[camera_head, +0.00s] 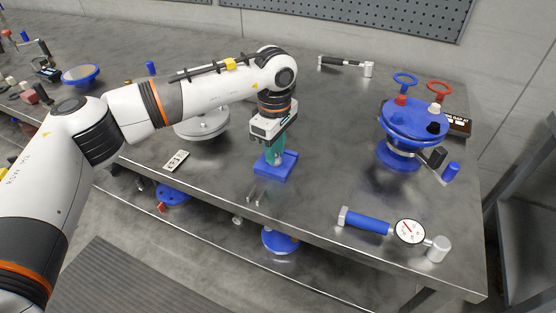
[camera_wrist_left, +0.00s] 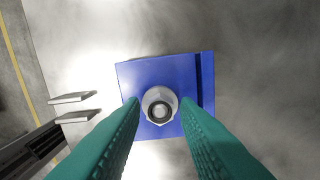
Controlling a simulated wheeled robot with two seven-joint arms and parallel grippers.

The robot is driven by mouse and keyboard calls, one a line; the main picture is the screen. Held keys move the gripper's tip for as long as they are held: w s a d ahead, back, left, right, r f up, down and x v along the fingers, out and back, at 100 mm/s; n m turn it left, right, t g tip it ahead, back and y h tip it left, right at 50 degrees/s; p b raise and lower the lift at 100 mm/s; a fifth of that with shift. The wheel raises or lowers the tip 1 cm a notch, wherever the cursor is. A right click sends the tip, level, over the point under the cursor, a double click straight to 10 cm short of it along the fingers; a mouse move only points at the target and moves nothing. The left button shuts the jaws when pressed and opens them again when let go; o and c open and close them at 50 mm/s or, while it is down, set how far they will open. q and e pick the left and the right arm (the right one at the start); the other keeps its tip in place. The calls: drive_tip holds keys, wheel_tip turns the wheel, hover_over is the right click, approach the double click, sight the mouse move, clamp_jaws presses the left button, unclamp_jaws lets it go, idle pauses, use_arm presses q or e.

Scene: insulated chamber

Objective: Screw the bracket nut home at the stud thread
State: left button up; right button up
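A blue bracket (camera_head: 277,166) stands on the grey metal table near its front edge. In the left wrist view its blue plate (camera_wrist_left: 128,76) lies below me, with a grey hex nut (camera_wrist_left: 149,98) around a round stud end (camera_wrist_left: 160,110) near its middle. My left gripper (camera_head: 272,152) points down over the bracket. In the left wrist view its teal fingers (camera_wrist_left: 160,103) stand on either side of the nut, with narrow gaps of blue showing, so it looks open around it. The head view hides the nut behind the fingers. My right gripper is not in view.
Two thin metal prongs (camera_head: 253,196) lie near the table's front edge. A small labelled card (camera_head: 176,160) lies left of the bracket. A torque tool with a dial (camera_head: 410,231) and a blue valve assembly (camera_head: 412,122) stand to the right. Bare table lies between.

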use_arm(q)
drive_tip(key=shift+r+p, duration=1.35)
drive_tip(key=shift+r, duration=1.6)
